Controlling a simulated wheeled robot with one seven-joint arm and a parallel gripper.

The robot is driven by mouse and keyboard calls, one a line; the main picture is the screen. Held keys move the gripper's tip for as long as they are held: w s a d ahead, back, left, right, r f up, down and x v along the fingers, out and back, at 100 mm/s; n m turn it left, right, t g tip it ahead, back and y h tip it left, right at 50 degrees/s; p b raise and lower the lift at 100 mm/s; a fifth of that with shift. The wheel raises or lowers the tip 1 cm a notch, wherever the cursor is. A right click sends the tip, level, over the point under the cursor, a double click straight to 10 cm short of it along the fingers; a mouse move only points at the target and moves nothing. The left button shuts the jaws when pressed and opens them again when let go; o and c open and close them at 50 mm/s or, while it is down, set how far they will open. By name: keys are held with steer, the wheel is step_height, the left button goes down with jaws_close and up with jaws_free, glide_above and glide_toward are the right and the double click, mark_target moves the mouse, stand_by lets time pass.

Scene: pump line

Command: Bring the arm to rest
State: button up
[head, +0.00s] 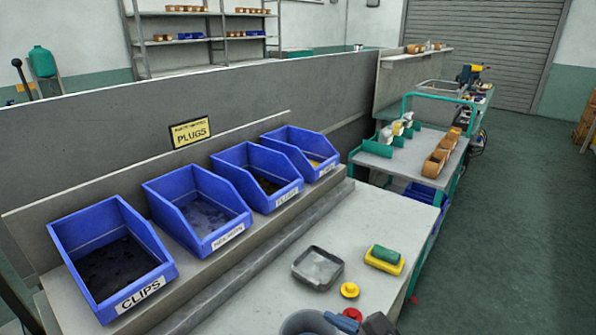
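At the bottom edge, a grey rounded shape and a dark blue-grey shape are cut off by the frame.
A pale bench (245,305) bears a grey square tray (318,267), a green-and-yellow block (385,259), a yellow knob (349,290) and a red one (352,314). Blue bins (108,252) line its back shelf. A teal cart (415,150) stands beyond; open floor (500,240) lies right.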

steer(key=s+d+f+n+t+h+b, duration=0.25)
steer(key=s+d+f+n, duration=0.2)
steer(key=s, duration=0.35)
steer(key=s+d+f+n+t+h+b, duration=0.1)
steer(key=s+d+f+n+h+b, duration=0.1)
steer(key=s+d+f+n+h, duration=0.35)
steer(key=s+d+r+n+t+b, duration=0.1)
steer(key=s+d+r+n+b, duration=0.1)
steer(key=s+n, duration=0.4)
steer(key=s+d+r+n+h+b, duration=0.1)
steer(key=s+d+r+n+b, duration=0.1)
steer(key=s+n, duration=0.5)
steer(key=s+d+r, duration=0.1)
steer(key=s+d, duration=0.1)
steer(key=s, duration=0.4)
steer(key=shift+s+d+r+t, duration=0.2)
steer(key=shift+d+r+t, duration=0.05)
steer(key=shift+r+t, duration=0.1)
